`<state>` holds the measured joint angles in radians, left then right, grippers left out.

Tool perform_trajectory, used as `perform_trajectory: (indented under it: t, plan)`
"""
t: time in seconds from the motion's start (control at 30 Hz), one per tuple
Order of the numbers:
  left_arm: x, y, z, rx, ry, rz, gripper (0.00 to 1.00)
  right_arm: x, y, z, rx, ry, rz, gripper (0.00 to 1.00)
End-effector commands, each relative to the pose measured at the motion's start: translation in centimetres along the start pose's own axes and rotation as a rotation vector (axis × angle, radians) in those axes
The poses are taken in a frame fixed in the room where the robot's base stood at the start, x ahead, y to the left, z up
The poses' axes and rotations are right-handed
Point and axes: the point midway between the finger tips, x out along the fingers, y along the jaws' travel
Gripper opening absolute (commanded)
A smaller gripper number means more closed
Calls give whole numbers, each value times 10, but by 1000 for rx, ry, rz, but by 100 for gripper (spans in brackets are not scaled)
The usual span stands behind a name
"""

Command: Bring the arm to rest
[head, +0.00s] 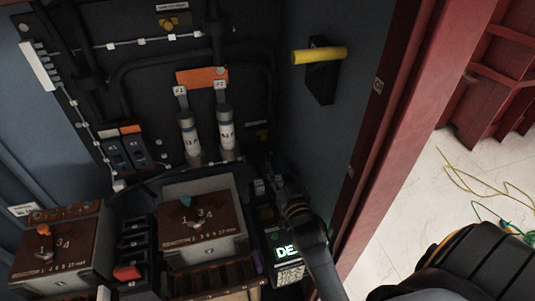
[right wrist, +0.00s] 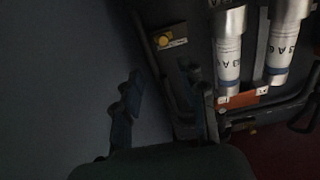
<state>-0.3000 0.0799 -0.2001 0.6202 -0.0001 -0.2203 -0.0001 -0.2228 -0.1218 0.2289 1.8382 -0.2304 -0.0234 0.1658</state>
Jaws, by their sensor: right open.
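My right arm comes in from the lower right of the head view. My right gripper (head: 275,187) is near the cabinet's right wall, just right of the right brown-topped transformer block (head: 205,217). In the right wrist view the gripper (right wrist: 168,100) is open, with its two dark fingers apart and nothing seen between them. The image there is dark. Two silver-and-white fuse cylinders (right wrist: 228,60) show upside down to the right of the fingers, apart from them. My left gripper is not in view.
The head view shows two fuses (head: 226,135) below an orange plate, a yellow handle (head: 320,55) on the right wall, a second block (head: 60,250) at left and a lit green display (head: 285,251). The red cabinet edge (head: 385,130) stands beside my arm. Pale floor (head: 450,170) with cables lies right.

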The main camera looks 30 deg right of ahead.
Motion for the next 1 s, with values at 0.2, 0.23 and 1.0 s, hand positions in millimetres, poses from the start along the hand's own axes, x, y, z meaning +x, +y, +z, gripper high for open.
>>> perform_trajectory:
  t: [0.2, 0.23, 1.0]
  plan:
    - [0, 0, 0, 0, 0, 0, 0, 0, 0, 0, -1, -4, 0, 42]
    - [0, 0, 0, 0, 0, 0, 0, -1, 0, 1, -2, -10, -1, 42]
    - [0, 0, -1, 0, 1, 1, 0, -205, -45, 78, -216, -1003, -251, 42]
